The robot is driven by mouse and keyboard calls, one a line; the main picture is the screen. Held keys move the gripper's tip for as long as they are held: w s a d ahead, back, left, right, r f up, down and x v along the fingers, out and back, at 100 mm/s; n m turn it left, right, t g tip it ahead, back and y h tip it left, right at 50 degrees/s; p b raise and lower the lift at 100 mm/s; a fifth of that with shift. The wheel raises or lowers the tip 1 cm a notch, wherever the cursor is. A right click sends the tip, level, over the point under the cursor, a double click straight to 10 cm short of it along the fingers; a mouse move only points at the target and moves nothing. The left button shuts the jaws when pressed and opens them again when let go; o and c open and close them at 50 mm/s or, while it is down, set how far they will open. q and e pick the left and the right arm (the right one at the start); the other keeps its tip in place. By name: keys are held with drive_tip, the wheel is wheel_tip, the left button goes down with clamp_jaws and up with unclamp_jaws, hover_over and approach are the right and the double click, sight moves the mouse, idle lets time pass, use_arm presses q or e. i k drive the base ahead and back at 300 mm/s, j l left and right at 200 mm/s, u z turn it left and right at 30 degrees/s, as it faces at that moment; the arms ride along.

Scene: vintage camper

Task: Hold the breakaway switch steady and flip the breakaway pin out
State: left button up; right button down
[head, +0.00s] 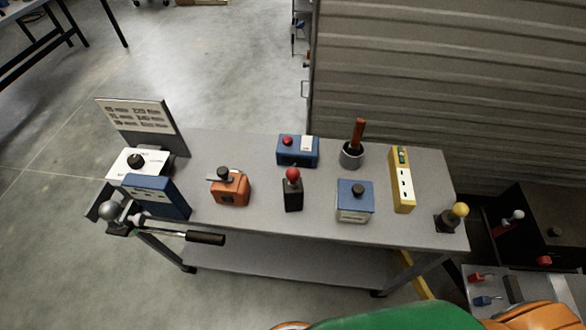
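No label shows which item is the breakaway switch. An orange box (231,190) with a dark round knob on top and a small part sticking out at its left stands left of the bench's middle. A black upright block (293,196) with a red ball knob (293,174) stands to its right. A blue box (297,153) with a red button and a white plate sits behind them. I cannot tell whether a pin is seated in any of these. Neither of my grippers is in view, and nothing touches these items.
The grey bench (265,218) also holds a blue-topped box (355,200), a yellow strip (401,181), a cup with an orange handle (352,156), a yellow-knobbed lever (452,217), and a sign (140,116). A black-handled crank (205,237) overhangs the front left edge.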

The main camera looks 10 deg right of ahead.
sight(292, 174)
drive_tip(key=k+j+z, duration=0.15)
drive_tip(key=j+z, duration=0.25)
drive_tip(key=k+j+z, duration=0.2)
drive_tip(key=j+z, duration=0.15)
drive_tip(key=k+j+z, duration=0.25)
drive_tip(key=z, duration=0.15)
